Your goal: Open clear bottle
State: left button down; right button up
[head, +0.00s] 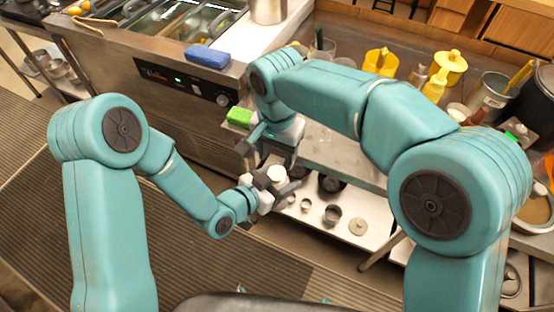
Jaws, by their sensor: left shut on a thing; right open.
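A small bottle with a white round top (277,174) is in the middle of the head view, held above the floor at the counter's front edge. My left gripper (272,188) is shut on it from the left. The bottle's body is mostly hidden by the gripper fingers. My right gripper (268,158) is open and points down, just above the white top. I cannot tell whether its fingers touch the top.
A green sponge (239,117) lies behind my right gripper, and a blue sponge (207,57) lies on the steel fryer unit. Yellow bottles (436,84) and containers stand on the counter at right. A lower shelf (315,222) holds several small pots and cups.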

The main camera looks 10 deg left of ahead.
aim_at(277, 173)
jog(key=shift+r, duration=0.75)
notch_tip(277, 173, down, 8)
jog(key=shift+r, duration=0.1)
jog(key=shift+s, duration=0.1)
jog(key=c, duration=0.9)
jog(key=o, duration=1.2)
